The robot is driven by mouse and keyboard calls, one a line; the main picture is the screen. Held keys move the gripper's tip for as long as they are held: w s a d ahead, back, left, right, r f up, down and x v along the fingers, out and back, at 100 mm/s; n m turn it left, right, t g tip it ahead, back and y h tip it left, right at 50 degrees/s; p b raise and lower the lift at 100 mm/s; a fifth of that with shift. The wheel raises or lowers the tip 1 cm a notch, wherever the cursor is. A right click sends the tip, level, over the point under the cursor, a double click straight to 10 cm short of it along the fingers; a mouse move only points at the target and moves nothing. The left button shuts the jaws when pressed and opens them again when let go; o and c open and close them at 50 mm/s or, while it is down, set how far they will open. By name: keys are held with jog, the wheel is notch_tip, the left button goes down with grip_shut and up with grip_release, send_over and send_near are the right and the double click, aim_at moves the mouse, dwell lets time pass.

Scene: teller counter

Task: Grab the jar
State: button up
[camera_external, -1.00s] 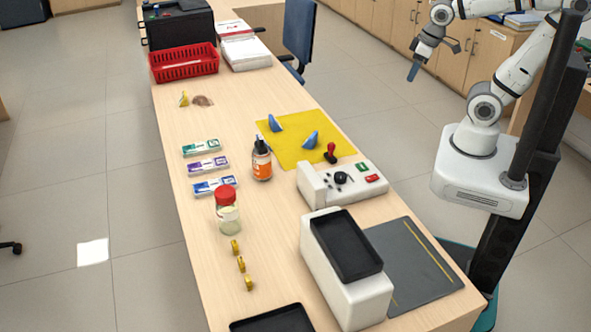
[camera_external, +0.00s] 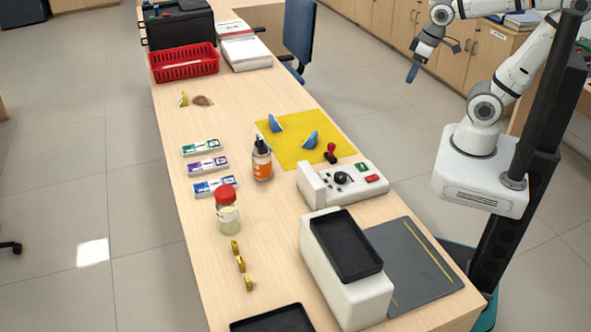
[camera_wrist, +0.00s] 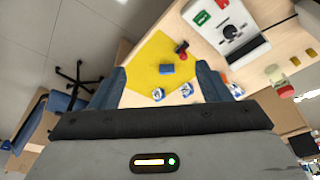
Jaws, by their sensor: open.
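The jar (camera_external: 228,216) is clear with a pale label and a red lid. It stands upright on the counter's left side, in front of the card packs. In the wrist view a red-topped pale item at the right appears to be the jar (camera_wrist: 279,81). My gripper (camera_external: 412,72) is high at the upper right, off the counter's right side and far from the jar. Its two blue fingers (camera_wrist: 163,85) are spread apart in the wrist view, with nothing held between them.
A dark-capped bottle with an orange label (camera_external: 262,164) stands behind the jar. Small yellow pieces (camera_external: 240,264) lie in front. A white control box (camera_external: 345,183) and a white machine with a black tray (camera_external: 345,290) stand to the right. A red basket (camera_external: 184,66) is farther back.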

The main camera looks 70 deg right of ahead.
jog(key=o, duration=0.3)
jog(key=w+a+n+b, duration=0.2)
jog(key=w+a+b, duration=0.35)
jog(key=w, duration=0.95)
jog(key=n+t+y+b, duration=0.2)
jog(key=n+y+b, duration=0.2)
jog(key=n+b, duration=0.15)
send_near(229, 191)
jog(key=shift+m, duration=0.35)
jog(key=x, duration=0.4)
jog(key=shift+a+f, duration=0.1)
jog(key=shift+a, duration=0.05)
jog(key=shift+a+f, duration=0.25)
jog(key=shift+w+d+p+x, duration=0.15)
jog(key=shift+p+x, duration=0.15)
jog(key=shift+x, duration=1.55)
jog(key=shift+w+d+p+x, duration=0.15)
jog(key=shift+p+x, duration=0.15)
jog(key=shift+x, duration=1.5)
